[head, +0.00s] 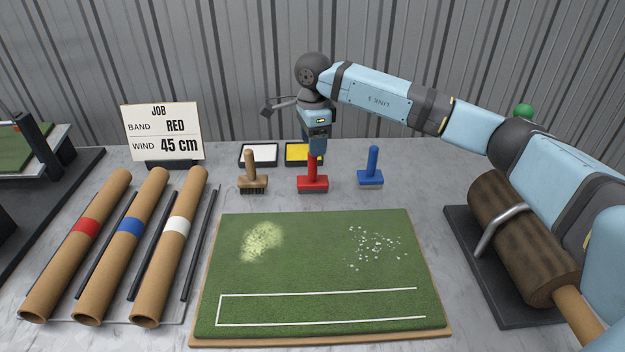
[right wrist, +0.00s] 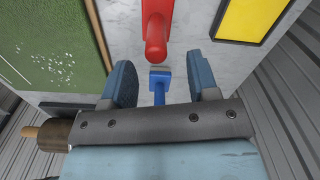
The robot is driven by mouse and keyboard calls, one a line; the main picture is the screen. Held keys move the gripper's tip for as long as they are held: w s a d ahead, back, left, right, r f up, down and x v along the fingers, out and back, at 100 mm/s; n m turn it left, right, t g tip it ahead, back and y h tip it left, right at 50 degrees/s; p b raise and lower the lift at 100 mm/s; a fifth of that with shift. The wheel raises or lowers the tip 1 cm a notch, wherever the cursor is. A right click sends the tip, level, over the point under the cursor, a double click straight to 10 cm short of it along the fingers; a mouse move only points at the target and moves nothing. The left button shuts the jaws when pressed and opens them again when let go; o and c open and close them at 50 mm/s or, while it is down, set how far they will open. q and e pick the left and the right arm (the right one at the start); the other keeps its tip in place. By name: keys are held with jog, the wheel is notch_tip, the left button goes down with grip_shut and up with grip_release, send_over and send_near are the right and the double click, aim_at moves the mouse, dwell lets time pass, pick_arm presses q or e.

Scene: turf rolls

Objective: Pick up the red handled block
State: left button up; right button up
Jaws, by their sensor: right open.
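The red handled block (head: 313,184) stands upright on the grey table behind the turf mat, its handle pointing up. My right gripper (head: 317,152) is directly over it in the head view and hides the top of the handle. In the right wrist view the red handle (right wrist: 156,40) shows just ahead of the gap between the two open fingers (right wrist: 160,72). The fingers are apart, with nothing held between them. I cannot tell whether the handle tip is between the fingertips. My left gripper is not in view.
A brown brush (head: 252,178) stands left of the red block and a blue handled block (head: 371,170) right of it. White (head: 259,152) and yellow (head: 297,150) trays lie behind. The turf mat (head: 320,270) is in front. A job sign (head: 162,132) stands left, beyond cardboard tubes (head: 135,240).

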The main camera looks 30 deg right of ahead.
send_over(313, 180)
jog(key=w, duration=0.1)
jog(key=f, duration=0.4)
jog(key=shift+d+f, duration=0.25)
jog(key=shift+f, duration=0.1)
grip_shut()
jog(key=shift+r, duration=0.1)
notch_tip(313, 180, up, 20)
jog(key=p, duration=0.1)
jog(key=c, duration=0.6)
grip_release()
jog(key=shift+c, duration=1.5)
